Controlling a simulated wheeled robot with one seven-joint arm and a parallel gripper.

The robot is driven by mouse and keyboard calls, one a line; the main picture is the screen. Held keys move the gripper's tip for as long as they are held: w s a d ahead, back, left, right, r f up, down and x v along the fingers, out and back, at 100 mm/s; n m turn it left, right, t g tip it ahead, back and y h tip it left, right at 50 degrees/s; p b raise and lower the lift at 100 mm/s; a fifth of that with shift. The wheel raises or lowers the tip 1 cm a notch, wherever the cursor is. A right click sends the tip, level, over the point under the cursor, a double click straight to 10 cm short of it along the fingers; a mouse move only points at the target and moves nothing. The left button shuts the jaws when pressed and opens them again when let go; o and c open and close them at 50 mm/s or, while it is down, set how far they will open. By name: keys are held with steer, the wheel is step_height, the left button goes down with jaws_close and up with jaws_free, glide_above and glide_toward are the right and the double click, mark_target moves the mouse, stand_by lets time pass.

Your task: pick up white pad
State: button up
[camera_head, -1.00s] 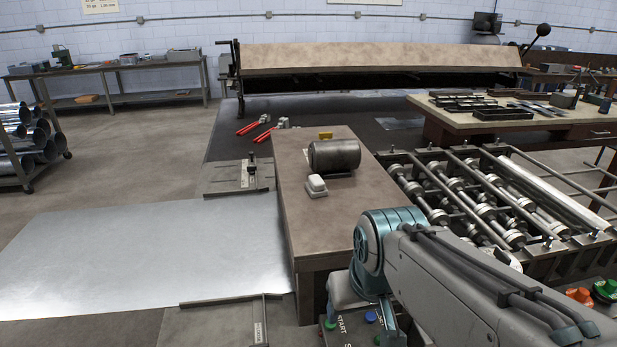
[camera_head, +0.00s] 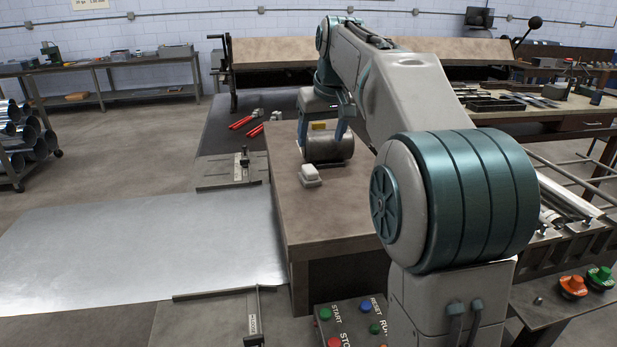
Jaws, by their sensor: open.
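The white pad (camera_head: 311,176) is a small pale block with a raised, rounded top. It sits upright on the brown bench top (camera_head: 335,208), near its left edge. My gripper (camera_head: 322,141) is behind the pad, apart from it, pointing down with its fingers spread. The fingers show over and beside a dark metal cylinder (camera_head: 329,152) that lies just behind the pad. I cannot tell whether they touch the cylinder. Nothing is seen held in my gripper.
A yellow block (camera_head: 318,126) is behind the cylinder. Red-handled tools (camera_head: 247,122) lie on the dark surface behind. A shiny sheet (camera_head: 140,245) spreads at left. A control panel (camera_head: 350,325) stands in front. My arm hides much of the right side.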

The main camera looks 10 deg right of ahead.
mark_target(311, 170)
steer(key=x, duration=0.8)
steer(key=shift+w, duration=0.35)
steer(key=shift+a+p+x, duration=0.2)
steer(key=shift+p+x, duration=0.55)
steer(key=shift+x, duration=2)
steer(key=shift+w+r, duration=0.1)
steer(key=shift+w, duration=0.05)
steer(key=c, duration=1.1)
